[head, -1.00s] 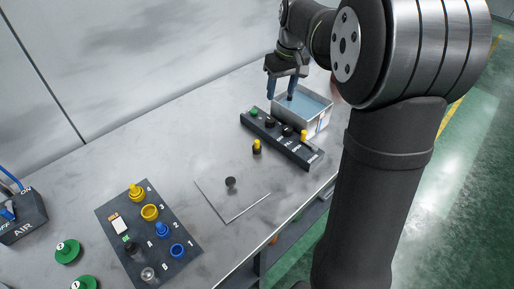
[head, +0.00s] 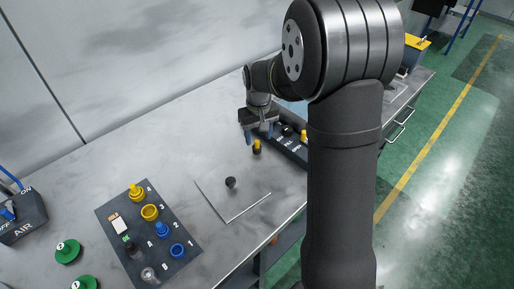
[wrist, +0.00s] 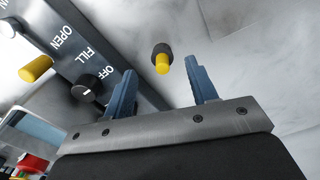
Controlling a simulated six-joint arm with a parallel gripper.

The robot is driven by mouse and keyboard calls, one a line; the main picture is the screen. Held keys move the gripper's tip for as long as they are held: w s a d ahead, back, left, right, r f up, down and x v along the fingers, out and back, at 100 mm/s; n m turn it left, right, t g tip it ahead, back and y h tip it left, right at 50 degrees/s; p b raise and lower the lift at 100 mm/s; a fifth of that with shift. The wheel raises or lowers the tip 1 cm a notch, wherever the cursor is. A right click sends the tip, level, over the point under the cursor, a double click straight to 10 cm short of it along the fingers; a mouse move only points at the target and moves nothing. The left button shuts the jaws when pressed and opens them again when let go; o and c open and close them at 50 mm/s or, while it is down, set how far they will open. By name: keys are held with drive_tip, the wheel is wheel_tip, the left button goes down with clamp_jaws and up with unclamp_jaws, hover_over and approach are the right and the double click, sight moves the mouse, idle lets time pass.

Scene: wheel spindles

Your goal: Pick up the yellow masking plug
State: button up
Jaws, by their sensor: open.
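A small yellow plug with a black base (head: 257,147) stands on the grey table, just left of the dark control strip. It also shows in the wrist view (wrist: 162,62), ahead of and between the blue fingers. My gripper (head: 262,136) is open and empty, pointing down close to the plug. In the wrist view its two fingers (wrist: 160,75) are wide apart, and a gap to the plug seems to remain. Two other yellow parts, a stepped one (head: 137,193) and a ring-like one (head: 150,212), sit on the dark numbered mat.
The dark control strip (wrist: 85,55) with labels, a black knob (wrist: 88,88) and a yellow knob (wrist: 37,69) lies close beside my gripper. A thin-edged plate with a black knob (head: 230,183) lies nearer. Open table lies left of the plug.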

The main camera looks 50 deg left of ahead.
sight(257, 141)
drive_tip(key=shift+a+f, duration=0.15)
drive_tip(key=shift+f, duration=1.3)
drive_tip(key=shift+a+f, duration=0.15)
drive_tip(key=shift+f, duration=1.25)
drive_tip(key=c, duration=1)
